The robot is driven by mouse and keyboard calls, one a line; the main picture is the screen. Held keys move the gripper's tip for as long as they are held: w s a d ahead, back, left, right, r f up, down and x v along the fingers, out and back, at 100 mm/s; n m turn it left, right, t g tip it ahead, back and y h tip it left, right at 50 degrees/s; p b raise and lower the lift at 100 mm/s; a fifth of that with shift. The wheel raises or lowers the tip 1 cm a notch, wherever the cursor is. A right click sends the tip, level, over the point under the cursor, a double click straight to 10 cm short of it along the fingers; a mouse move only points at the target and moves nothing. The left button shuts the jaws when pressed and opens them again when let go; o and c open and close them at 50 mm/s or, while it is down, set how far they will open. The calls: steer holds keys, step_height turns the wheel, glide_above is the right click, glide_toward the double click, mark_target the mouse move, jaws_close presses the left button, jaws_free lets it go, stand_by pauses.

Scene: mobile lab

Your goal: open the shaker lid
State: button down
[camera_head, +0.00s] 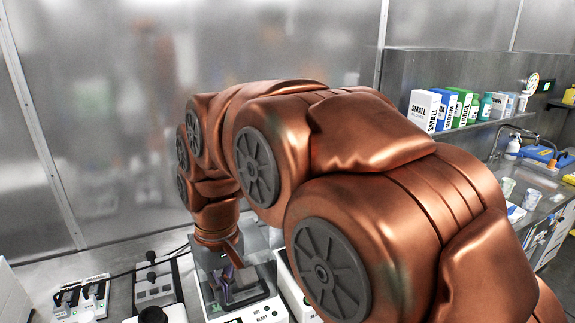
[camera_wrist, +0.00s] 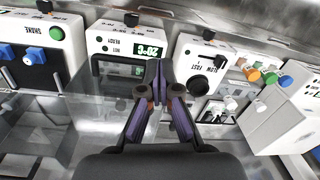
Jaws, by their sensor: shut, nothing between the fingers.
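A white device (camera_wrist: 130,35) with a green 20°C display and a READY label lies ahead of my gripper in the wrist view. Its lettered front also shows in the head view (camera_head: 245,312). A clear, glass-like lid or cover (camera_wrist: 85,112) spans the lower left of the wrist view; its hinge and handle are hard to make out. My gripper (camera_wrist: 156,88) is shut and empty, with its purple fingers together in front of the device. In the head view my gripper (camera_head: 226,290) is low over the device; whether it touches the cover cannot be told.
A white unit with blue knobs and a label like SHAKE (camera_wrist: 30,35) stands left in the wrist view. A SLOW/FAST unit (camera_wrist: 205,65) stands right. The bench is crowded around my gripper.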

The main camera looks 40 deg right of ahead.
steer(key=w+d+r+t, duration=0.1)
steer(key=w+d+r, duration=0.2)
steer(key=w, duration=0.3)
steer(key=w+d+r+t, duration=0.1)
steer(key=w+d+r, duration=0.1)
steer(key=w+d, duration=0.25)
steer(key=w+d+r+m+t+b, duration=0.1)
steer(key=w+d+r, duration=0.2)
steer(key=w+d, duration=0.5)
steer(key=w+d+r+m+t+b, duration=0.1)
steer(key=w+d+r, duration=0.3)
steer(key=d, duration=0.7)
steer(key=d+t+h+b, duration=0.1)
steer(key=d+h, duration=0.1)
steer(key=d, duration=1.2)
steer(key=shift+m+t, duration=0.3)
steer(key=shift+w+f+p, duration=0.15)
steer(key=shift+f+p, duration=0.5)
steer(key=shift+f, duration=1.5)
steer(key=shift+w+f+p, duration=0.15)
steer(key=shift+f+p, duration=0.5)
steer(key=shift+f, duration=1.45)
steer(key=shift+f, duration=0.1)
